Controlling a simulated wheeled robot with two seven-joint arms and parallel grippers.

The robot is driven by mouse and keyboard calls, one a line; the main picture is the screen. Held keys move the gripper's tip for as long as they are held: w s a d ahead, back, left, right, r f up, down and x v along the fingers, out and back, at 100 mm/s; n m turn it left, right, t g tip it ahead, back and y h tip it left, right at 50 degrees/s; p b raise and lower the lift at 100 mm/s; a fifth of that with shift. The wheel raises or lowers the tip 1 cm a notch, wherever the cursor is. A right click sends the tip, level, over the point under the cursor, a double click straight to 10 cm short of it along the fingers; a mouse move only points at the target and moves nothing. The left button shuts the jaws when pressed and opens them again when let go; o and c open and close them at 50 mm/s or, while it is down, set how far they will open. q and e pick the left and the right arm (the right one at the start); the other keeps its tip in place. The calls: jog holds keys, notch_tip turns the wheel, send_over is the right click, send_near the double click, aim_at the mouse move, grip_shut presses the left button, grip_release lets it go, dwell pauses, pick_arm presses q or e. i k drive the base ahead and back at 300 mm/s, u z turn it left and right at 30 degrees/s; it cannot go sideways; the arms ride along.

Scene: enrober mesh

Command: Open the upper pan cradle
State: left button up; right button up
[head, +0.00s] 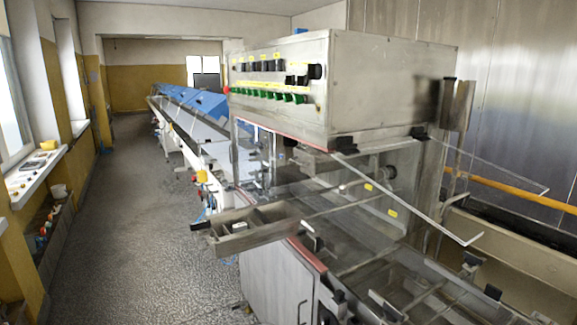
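The enrober machine (390,85) fills the middle and right, with a metal control box on top. A shallow metal frame with crossbars (243,234) juts out to the left from its open middle; it looks like the upper pan cradle, but I cannot be sure. A dark tab shows at its left end. Further metal framework (415,300) with bars and black fittings lies lower, at the bottom right. Neither of my grippers shows in the head view.
A clear panel with a metal edge (440,215) sticks out at the right. A cabinet door (275,285) stands below the frame. A long conveyor with blue covers (190,100) runs to the back. The left floor (130,220) is clear.

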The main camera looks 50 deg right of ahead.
aim_at(302, 157)
jog(key=k, duration=0.8)
jog(key=z, duration=0.75)
jog(key=i, duration=0.85)
